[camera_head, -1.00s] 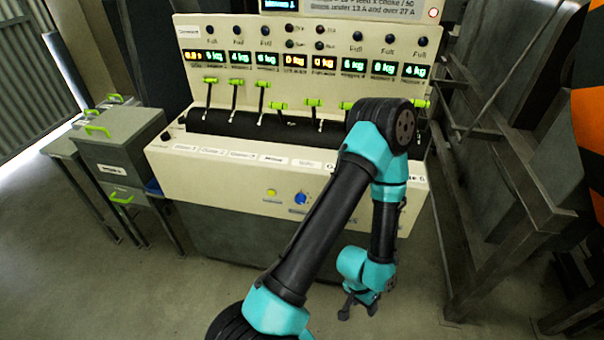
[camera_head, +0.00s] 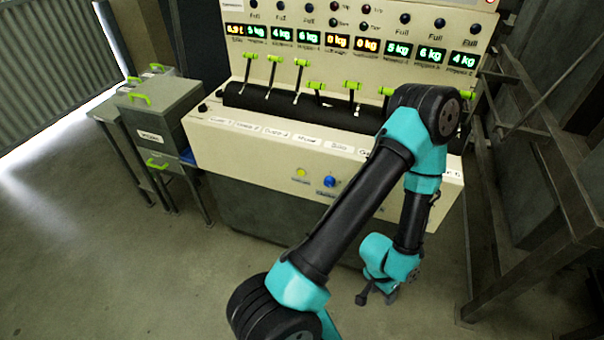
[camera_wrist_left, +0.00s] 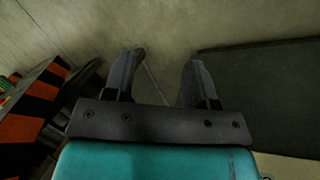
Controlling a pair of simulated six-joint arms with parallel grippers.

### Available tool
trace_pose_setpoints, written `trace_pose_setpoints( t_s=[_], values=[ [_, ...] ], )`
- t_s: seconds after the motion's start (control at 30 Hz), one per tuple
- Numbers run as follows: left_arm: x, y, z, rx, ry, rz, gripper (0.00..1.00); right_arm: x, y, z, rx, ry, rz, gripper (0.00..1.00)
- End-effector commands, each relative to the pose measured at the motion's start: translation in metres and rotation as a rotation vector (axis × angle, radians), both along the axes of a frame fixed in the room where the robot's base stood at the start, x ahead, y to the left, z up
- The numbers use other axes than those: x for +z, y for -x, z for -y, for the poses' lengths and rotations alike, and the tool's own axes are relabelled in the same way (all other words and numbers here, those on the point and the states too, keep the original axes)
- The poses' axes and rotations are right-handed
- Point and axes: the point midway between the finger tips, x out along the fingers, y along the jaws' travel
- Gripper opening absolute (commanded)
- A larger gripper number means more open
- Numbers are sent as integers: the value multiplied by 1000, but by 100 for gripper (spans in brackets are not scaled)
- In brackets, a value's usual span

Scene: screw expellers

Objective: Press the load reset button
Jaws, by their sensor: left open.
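The beige console front carries a yellow button (camera_head: 301,172) and, to its right, a blue button (camera_head: 329,181). The labels below them are too small to read, so I cannot tell which one is the load reset button. My left gripper (camera_head: 377,297) hangs low over the floor, to the right of and below both buttons, apart from the console. In the left wrist view my left gripper (camera_wrist_left: 164,65) is open, with only floor between its fingers. No button shows in that view. My right gripper is in neither view.
Several green-handled levers (camera_head: 350,86) stand above a black roller (camera_head: 300,111), partly behind my left arm. Lit weight displays (camera_head: 337,42) line the upper panel. Grey boxes (camera_head: 160,115) stand at left. A dark metal frame (camera_head: 560,190) stands at right. Floor before the console is clear.

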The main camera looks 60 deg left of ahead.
Motion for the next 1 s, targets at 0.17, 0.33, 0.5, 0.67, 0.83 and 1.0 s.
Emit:
trace_pose_setpoints(
  t_s=[0.17,0.33,0.5,0.67,0.83,1.0],
  values=[
    [0,0,0,0,0,0,52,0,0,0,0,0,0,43],
    [0,0,0,0,0,0,52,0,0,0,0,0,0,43],
    [0,0,0,0,0,0,38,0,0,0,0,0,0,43],
    [0,0,0,0,0,0,23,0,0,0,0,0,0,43],
    [0,0,0,0,0,0,7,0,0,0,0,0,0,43],
    [0,0,0,0,0,0,0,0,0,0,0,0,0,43]
  ],
)
